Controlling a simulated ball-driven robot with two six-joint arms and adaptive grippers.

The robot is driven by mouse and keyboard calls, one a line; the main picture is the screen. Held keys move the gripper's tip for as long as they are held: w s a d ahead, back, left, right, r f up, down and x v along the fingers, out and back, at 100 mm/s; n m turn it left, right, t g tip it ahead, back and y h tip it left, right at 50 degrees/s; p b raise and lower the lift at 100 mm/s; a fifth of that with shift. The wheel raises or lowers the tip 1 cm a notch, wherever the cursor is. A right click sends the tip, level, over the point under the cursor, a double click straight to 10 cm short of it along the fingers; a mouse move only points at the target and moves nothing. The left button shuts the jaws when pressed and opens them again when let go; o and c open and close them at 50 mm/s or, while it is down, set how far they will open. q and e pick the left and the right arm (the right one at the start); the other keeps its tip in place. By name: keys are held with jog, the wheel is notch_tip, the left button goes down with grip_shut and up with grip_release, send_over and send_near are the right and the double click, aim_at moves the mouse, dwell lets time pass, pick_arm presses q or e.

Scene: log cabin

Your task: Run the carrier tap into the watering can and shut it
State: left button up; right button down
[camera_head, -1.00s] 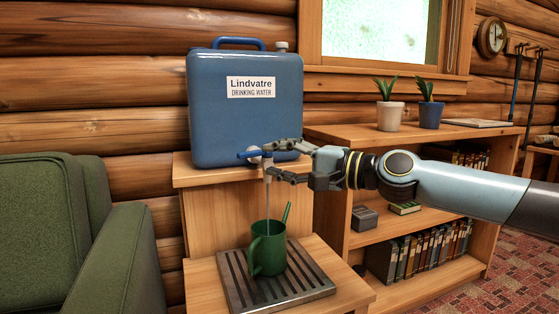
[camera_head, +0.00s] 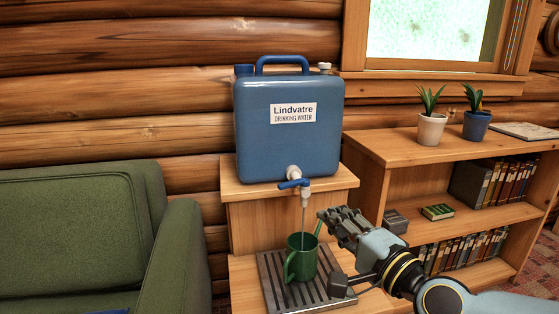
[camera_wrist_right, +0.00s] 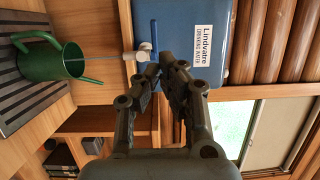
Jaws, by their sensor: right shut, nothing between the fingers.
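The blue water carrier (camera_head: 290,140) stands on the wooden stand, its white tap (camera_head: 305,197) with a blue lever (camera_head: 293,184) at the bottom front. A thin stream of water (camera_head: 303,222) runs from the tap into the green watering can (camera_head: 302,262), which stands upright on the slatted drip tray (camera_head: 272,290). The water level inside is hidden. My right gripper (camera_head: 333,250) is shut and empty, right of the can and below the tap. In the right wrist view its fingertips (camera_wrist_right: 165,70) appear near the blue lever (camera_wrist_right: 154,40); contact cannot be told. My left gripper is not in view.
A green armchair (camera_head: 90,240) stands at left. A wooden shelf (camera_head: 385,150) with potted plants and books stands at right, close behind my right arm. The log wall (camera_head: 120,90) is behind the carrier.

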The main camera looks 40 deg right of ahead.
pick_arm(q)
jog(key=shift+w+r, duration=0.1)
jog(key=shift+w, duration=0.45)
pick_arm(e)
send_near(286, 186)
jog(key=x, duration=0.7)
jog(key=shift+w+d, duration=0.1)
jog(key=shift+d, duration=0.25)
jog(key=m+h+p, duration=0.1)
jog(key=w+m+g+h+p, duration=0.1)
jog(key=p, duration=0.1)
jog(key=h+p, duration=0.1)
jog(key=h, duration=0.1)
jog(key=shift+w+a+r+m+g+p, duration=0.25)
jog(key=shift+r+m+g+p, duration=0.05)
jog(key=shift+r+m+p, duration=0.1)
jog(key=shift+w+f+m+g+h+p, duration=0.2)
jog(key=shift+f+m+g+h+p, duration=0.15)
jog(key=shift+h, duration=0.25)
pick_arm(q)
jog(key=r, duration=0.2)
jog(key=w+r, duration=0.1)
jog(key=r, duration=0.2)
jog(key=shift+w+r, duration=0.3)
